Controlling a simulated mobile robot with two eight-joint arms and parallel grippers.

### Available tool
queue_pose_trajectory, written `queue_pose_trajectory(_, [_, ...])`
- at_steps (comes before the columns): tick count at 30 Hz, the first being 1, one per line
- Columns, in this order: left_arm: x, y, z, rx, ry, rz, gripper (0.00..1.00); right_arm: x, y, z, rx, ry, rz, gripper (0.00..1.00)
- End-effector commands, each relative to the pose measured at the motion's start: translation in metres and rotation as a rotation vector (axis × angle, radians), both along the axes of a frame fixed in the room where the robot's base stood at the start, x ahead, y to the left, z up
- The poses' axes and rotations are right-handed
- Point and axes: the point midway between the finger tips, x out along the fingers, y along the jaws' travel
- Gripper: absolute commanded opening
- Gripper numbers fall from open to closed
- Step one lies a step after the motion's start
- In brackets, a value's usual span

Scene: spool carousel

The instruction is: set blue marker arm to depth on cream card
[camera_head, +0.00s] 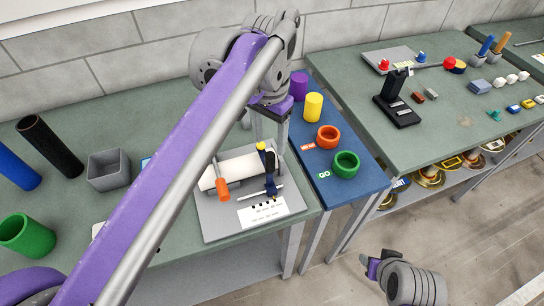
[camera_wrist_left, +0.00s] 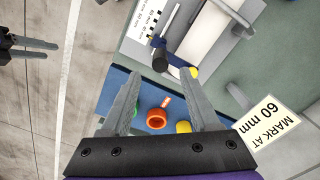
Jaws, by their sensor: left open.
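A cream card (camera_wrist_left: 271,123) reading "MARK AT 60 mm" shows in the left wrist view. My left gripper (camera_head: 270,124) is open and empty above the back of the device; its fingers also show in the left wrist view (camera_wrist_left: 162,72), near the yellow piece. My right gripper (camera_head: 374,266) hangs over the floor; its fingers look apart in the left wrist view (camera_wrist_left: 45,50).
A grey box (camera_head: 108,171) stands left. My left arm covers much of the left table.

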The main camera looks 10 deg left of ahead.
Motion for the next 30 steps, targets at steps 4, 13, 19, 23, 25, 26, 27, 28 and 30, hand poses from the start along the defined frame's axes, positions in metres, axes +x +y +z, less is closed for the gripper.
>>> queue_pose_trajectory(4, [0.000,0.000,-0.032,0.000,-0.001,0.001,0.62,-0.001,0.000,-0.004,0.000,0.002,0.000,0.50])
queue_pose_trajectory(13, [0.000,0.000,-0.075,-0.001,-0.002,0.001,0.62,-0.002,0.000,-0.008,0.000,0.004,0.000,0.50])
queue_pose_trajectory(19, [0.000,0.000,-0.082,-0.001,-0.002,0.001,0.62,-0.002,0.000,-0.008,0.000,0.005,0.000,0.50])
queue_pose_trajectory(23, [0.000,0.000,-0.082,-0.001,-0.002,0.001,0.62,-0.002,0.000,-0.008,0.000,0.004,0.000,0.50])
queue_pose_trajectory(25, [0.000,0.000,-0.082,-0.001,-0.002,0.001,0.62,-0.002,0.000,-0.008,0.000,0.005,0.000,0.50])
queue_pose_trajectory(26, [0.000,0.000,-0.082,-0.001,-0.002,0.001,0.56,-0.002,0.000,-0.008,0.000,0.005,0.000,0.50])
queue_pose_trajectory(27, [0.000,0.000,-0.082,-0.001,-0.002,0.001,0.49,-0.002,0.000,-0.008,0.000,0.005,0.000,0.50])
queue_pose_trajectory(28, [0.000,0.000,-0.082,-0.001,-0.002,0.001,0.44,-0.002,0.000,-0.008,0.000,0.005,0.000,0.50])
queue_pose_trajectory(30, [0.000,0.000,-0.082,-0.001,-0.002,0.001,0.31,-0.002,0.000,-0.008,0.000,0.005,0.000,0.50])
